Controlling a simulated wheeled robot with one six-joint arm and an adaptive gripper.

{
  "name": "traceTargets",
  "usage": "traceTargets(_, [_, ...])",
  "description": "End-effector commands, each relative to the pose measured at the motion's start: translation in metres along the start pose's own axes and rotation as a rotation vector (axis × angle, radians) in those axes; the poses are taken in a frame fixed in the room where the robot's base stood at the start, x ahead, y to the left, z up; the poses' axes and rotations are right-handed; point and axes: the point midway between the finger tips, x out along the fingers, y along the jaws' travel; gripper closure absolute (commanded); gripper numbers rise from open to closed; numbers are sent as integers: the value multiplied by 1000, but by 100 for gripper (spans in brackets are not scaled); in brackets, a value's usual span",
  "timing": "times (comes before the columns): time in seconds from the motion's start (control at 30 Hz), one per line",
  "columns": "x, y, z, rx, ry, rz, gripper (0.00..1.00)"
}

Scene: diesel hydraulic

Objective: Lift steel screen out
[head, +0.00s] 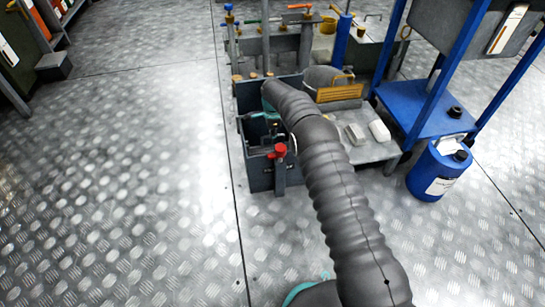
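A dark grey open-topped box (262,178) stands on the floor near the centre of the head view, with inner walls or compartments partly visible. My arm, in a ribbed grey sleeve, reaches from the lower right to above this box, and its far end bends down at the box. I cannot make out the steel screen; the arm and the dark interior cover much of the box. A red-topped fitting (279,151) stands at the box's near side.
A low grey bench (373,150) right of the box carries pale blocks (379,131) and a yellow slatted piece (339,93). A blue rack (427,108) and a blue canister (437,172) stand farther right. Pipes with valves (289,27) rise behind. The floor at left is clear.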

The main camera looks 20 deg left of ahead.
Motion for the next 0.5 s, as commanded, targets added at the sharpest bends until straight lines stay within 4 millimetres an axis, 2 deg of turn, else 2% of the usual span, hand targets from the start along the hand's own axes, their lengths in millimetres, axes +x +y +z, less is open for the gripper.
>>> traceTargets(0.23, [0,0,0,0,0,-1,77])
traceTargets(0.27, [0,0,0,0,0,-1,82])
traceTargets(0.33, [0,0,0,0,0,-1,100])
traceTargets(0.5, [-1,-1,0,0,0,-2,100])
